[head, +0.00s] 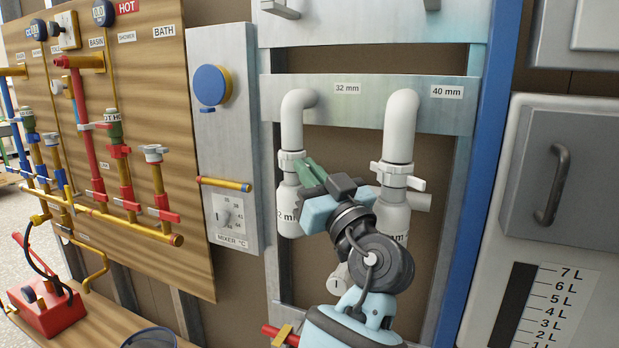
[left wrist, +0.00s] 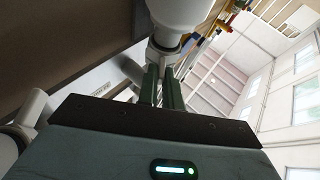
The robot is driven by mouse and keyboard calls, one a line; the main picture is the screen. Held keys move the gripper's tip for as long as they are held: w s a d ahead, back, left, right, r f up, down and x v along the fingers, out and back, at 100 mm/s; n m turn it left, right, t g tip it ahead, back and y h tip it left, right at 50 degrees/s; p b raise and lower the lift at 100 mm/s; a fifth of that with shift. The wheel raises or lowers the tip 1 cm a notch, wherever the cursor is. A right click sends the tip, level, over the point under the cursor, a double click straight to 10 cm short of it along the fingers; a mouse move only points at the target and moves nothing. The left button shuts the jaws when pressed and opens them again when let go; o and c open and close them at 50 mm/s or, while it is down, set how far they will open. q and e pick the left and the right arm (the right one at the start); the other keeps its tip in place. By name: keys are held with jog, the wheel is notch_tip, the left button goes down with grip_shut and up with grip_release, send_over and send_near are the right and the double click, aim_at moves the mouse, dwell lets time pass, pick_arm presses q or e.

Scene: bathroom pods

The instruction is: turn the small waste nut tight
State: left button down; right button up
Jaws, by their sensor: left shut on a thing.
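The small waste nut (head: 289,158) is the white winged collar on the pipe marked 32 mm, in the head view. My left gripper (head: 303,171) reaches it from the lower right, its green fingers shut on the nut. In the left wrist view the fingers of the left gripper (left wrist: 162,88) are close together, with the nut (left wrist: 163,56) at their tips below a white trap body. The fingers hide part of the nut, so its wing position is unclear. My right gripper is not in view.
The 40 mm pipe (head: 401,125) with its larger nut (head: 397,175) stands close on the right, partly behind my arm. A mixer panel (head: 226,150) and wooden pipe board (head: 160,75) are at left. A grey cabinet with a handle (head: 552,185) is at right.

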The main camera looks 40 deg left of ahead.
pick_arm(q)
jog(key=shift+r, duration=0.1)
jog(key=c, duration=1.6)
grip_release()
jog(key=shift+o, duration=0.2)
jog(key=b+v, duration=0.1)
jog(key=v, duration=0.7)
jog(key=shift+a, duration=0.1)
